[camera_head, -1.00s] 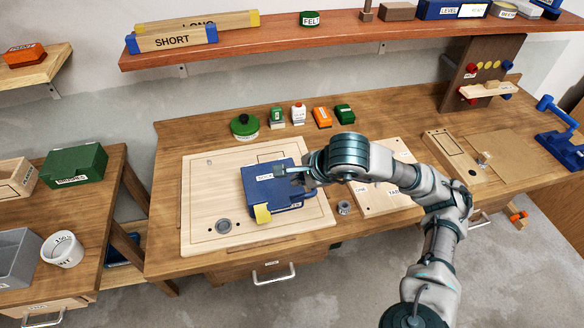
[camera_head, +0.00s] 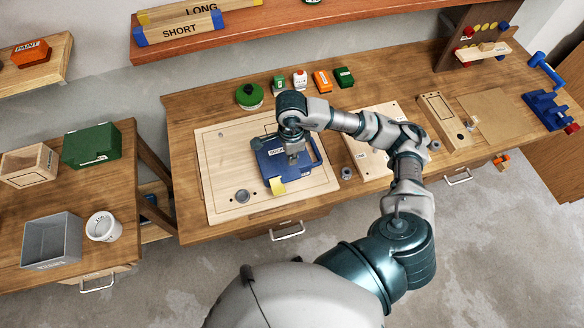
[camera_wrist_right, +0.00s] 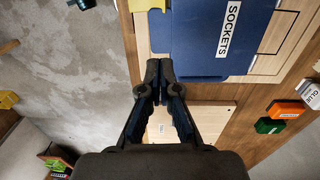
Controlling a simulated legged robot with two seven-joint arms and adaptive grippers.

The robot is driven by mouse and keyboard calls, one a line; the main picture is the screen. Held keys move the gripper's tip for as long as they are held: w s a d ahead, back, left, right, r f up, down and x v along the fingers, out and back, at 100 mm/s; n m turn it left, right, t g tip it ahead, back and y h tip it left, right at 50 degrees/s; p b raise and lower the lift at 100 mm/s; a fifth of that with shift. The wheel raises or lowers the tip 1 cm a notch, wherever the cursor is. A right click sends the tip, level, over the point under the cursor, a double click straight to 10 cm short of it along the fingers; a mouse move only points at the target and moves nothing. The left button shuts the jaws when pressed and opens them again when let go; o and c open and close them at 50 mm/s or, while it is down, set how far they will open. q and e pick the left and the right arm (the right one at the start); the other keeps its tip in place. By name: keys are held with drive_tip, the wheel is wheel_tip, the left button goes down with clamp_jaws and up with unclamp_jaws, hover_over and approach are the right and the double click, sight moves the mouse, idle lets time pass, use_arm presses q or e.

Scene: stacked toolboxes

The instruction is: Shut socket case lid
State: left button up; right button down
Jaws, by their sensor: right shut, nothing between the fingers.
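The blue socket case (camera_head: 270,166) sits on the pale wooden board on the bench in the head view. Its lid, with a white SOCKETS label, also shows flat at the top of the right wrist view (camera_wrist_right: 195,40). A yellow tab (camera_head: 278,186) is at the case's front edge. My right gripper (camera_head: 293,157) points down over the case top; its shut, empty fingertips show at the lid's edge in the right wrist view (camera_wrist_right: 160,68). I cannot tell whether they touch the lid or whether a gap is left under it. My left gripper is out of view.
The pale board (camera_head: 222,205) has a round grey socket (camera_head: 242,196) in front of the case. A green round container (camera_head: 249,96) and several small boxes stand behind. A second pale board (camera_head: 365,150) lies to the right. A shelf (camera_head: 250,35) hangs above.

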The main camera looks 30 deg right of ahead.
sight(291, 175)
drive_tip(key=f, duration=0.2)
drive_tip(key=f+p, duration=0.1)
drive_tip(key=f, duration=0.2)
drive_tip(key=a+f, duration=0.1)
drive_tip(key=f, duration=0.1)
drive_tip(key=shift+s+f, duration=0.1)
drive_tip(key=shift+f, duration=0.25)
drive_tip(key=shift+d+f, duration=0.1)
drive_tip(key=shift+f, duration=0.1)
drive_tip(key=shift+d, duration=0.25)
